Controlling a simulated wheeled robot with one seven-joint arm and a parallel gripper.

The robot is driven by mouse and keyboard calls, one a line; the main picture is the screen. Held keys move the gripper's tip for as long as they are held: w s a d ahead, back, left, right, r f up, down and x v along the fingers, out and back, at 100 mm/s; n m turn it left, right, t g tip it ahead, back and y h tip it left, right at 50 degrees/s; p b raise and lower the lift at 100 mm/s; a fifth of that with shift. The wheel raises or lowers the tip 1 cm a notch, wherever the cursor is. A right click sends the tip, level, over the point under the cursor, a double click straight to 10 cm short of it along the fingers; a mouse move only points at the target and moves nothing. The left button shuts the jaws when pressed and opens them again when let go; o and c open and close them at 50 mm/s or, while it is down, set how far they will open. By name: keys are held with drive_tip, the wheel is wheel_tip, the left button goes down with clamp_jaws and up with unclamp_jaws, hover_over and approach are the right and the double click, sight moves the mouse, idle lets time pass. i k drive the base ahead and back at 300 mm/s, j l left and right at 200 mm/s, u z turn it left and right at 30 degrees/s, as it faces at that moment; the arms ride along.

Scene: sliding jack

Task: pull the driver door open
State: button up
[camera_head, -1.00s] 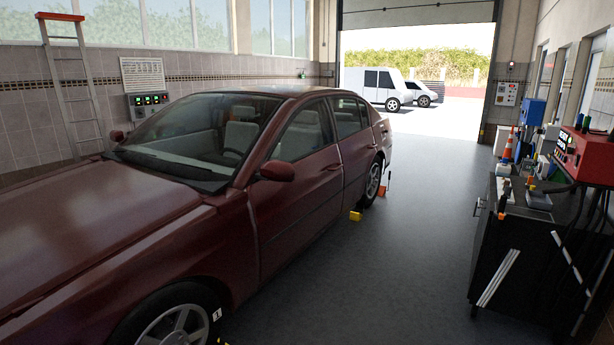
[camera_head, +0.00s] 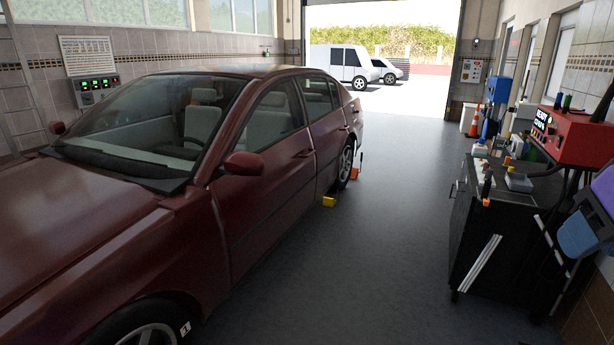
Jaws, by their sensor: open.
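The dark red car (camera_head: 95,240) stands on the left with its front toward me. Its driver door (camera_head: 262,195) is the front door on the side facing the aisle, and it looks shut. The door's handle (camera_head: 305,153) is near the door's rear edge, below the window. The side mirror (camera_head: 244,164) sits at the door's front upper corner. My gripper is not in view.
A clear grey floor aisle (camera_head: 375,240) runs beside the car. A black workbench (camera_head: 490,235) with a red machine (camera_head: 575,137) stands right. A blue-grey object (camera_head: 582,230) hangs at the right edge.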

sight(257, 197)
drive_tip(key=i+u, duration=0.2)
drive_tip(key=i, duration=1.85)
drive_tip(key=i+j+z, duration=0.1)
drive_tip(key=i, duration=1.95)
drive_tip(key=i+z, duration=0.1)
drive_tip(key=i, duration=0.35)
drive_tip(key=i+j+z, duration=0.1)
drive_tip(key=i, duration=0.3)
